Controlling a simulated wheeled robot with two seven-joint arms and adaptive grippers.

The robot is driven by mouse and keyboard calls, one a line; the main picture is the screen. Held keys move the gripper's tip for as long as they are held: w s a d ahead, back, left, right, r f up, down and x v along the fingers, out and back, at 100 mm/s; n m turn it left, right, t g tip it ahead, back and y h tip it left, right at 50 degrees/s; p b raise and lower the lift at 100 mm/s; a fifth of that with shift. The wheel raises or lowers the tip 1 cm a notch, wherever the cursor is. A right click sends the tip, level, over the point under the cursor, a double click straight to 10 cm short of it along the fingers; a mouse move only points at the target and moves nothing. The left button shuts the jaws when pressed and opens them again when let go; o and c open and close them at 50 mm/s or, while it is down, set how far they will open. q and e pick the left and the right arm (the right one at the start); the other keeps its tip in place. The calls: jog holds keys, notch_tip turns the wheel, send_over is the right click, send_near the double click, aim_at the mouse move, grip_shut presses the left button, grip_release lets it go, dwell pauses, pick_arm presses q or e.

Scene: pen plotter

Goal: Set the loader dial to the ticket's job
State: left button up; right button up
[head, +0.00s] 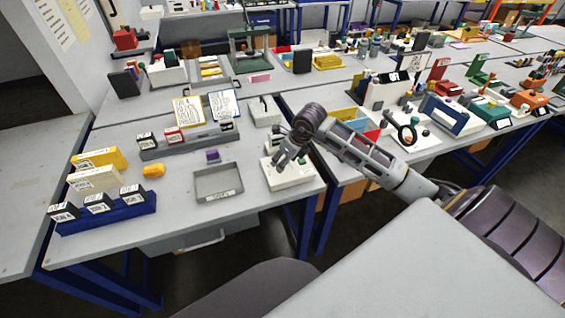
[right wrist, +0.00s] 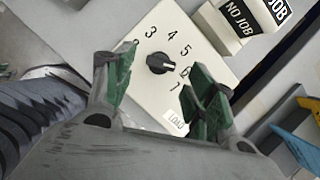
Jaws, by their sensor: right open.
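The loader (head: 290,183) is a white box at the front right of the near bench. The black dial (right wrist: 160,64) has a white mark that appears to point toward 6. My right gripper (head: 291,151) hangs over the loader. In the wrist view its green-padded fingers (right wrist: 160,88) are open, on either side of the dial and apart from it. I cannot tell which paper is the ticket. My left gripper is out of view.
A NO JOB sign block (right wrist: 236,15) stands beside the loader. A grey tray (head: 218,197) lies left of it. Papers (head: 188,110) stand behind.

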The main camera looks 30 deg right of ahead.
jog(key=shift+x, duration=1.3)
jog(key=c, duration=1)
